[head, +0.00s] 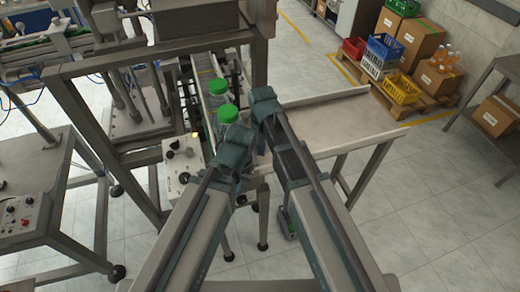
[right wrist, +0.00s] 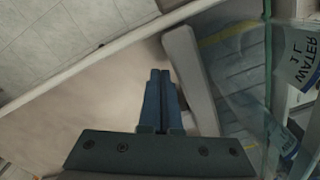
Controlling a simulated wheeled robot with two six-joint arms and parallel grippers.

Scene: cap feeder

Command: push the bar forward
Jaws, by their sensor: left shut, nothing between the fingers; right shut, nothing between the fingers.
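The bar (right wrist: 190,75) is light grey and shows in the right wrist view, lying on the edge of a pale flat surface. My right gripper (right wrist: 160,74) is shut and empty, its fingertips close along the bar's left side; I cannot tell whether they touch it. In the head view my right gripper (head: 266,122) is over the near left end of the metal table. My left gripper (head: 238,160) is just below and left of it, shut and empty. The bar is hidden behind my grippers and wrists in the head view.
Green-capped bottles (head: 217,87) stand on the conveyor (head: 205,70) behind my left wrist. A clear bottle labelled water (right wrist: 300,60) is right of the bar. The metal table (head: 345,115) is bare to the right. A control box (head: 180,165) stands left of my grippers.

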